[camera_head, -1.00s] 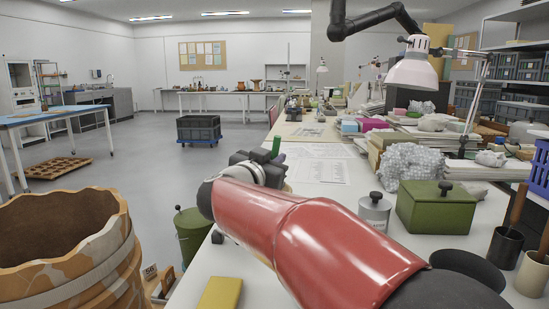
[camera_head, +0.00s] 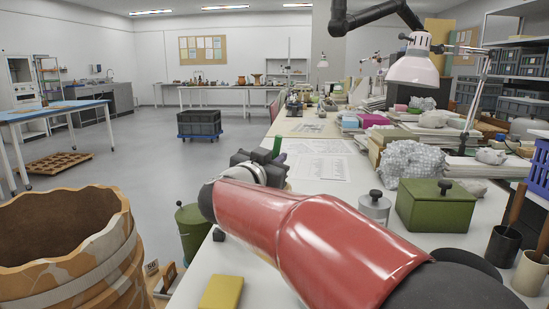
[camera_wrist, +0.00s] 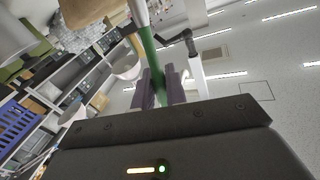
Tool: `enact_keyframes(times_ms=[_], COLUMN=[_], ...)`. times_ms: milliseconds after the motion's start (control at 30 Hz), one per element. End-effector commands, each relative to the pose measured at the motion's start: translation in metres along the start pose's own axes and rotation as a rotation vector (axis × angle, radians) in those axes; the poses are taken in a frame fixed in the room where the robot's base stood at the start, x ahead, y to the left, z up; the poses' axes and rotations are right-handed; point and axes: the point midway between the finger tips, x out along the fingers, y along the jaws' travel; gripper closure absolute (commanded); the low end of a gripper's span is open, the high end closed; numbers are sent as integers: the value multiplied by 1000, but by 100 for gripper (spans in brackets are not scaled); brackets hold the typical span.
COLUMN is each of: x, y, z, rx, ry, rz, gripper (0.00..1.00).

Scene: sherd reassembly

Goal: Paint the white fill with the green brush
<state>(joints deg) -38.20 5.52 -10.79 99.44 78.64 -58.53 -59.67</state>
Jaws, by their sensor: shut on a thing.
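My gripper (camera_wrist: 160,88) is shut on the green brush, its dark purple fingers on either side of the handle. The brush (camera_wrist: 149,48) points up and away in the wrist view, with a pale section at the top edge; its tip is out of frame. In the head view a short green piece of the brush (camera_head: 276,146) stands up beyond my red arm, over the worktable. The large reassembled pot (camera_head: 72,250) stands at lower left, orange-brown with paler patches and bands. I cannot tell which pale area is the white fill. The brush is clear of the pot.
The worktable (camera_head: 330,189) holds papers, a green box (camera_head: 436,205), a lidded tin (camera_head: 374,207), a bubble-wrapped bundle (camera_head: 411,164) and a lamp (camera_head: 415,68). A yellow block (camera_head: 220,293) lies at its near edge. A green bin (camera_head: 192,230) stands between pot and table.

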Motion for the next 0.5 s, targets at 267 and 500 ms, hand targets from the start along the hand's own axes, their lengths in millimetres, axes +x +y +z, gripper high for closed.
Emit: enact_keyframes(times_ms=[267, 500], x=[2, 2], y=[-14, -11], z=[3, 4], rx=[-2, 0], ry=[-2, -2], rz=[0, 0], gripper=[100, 100])
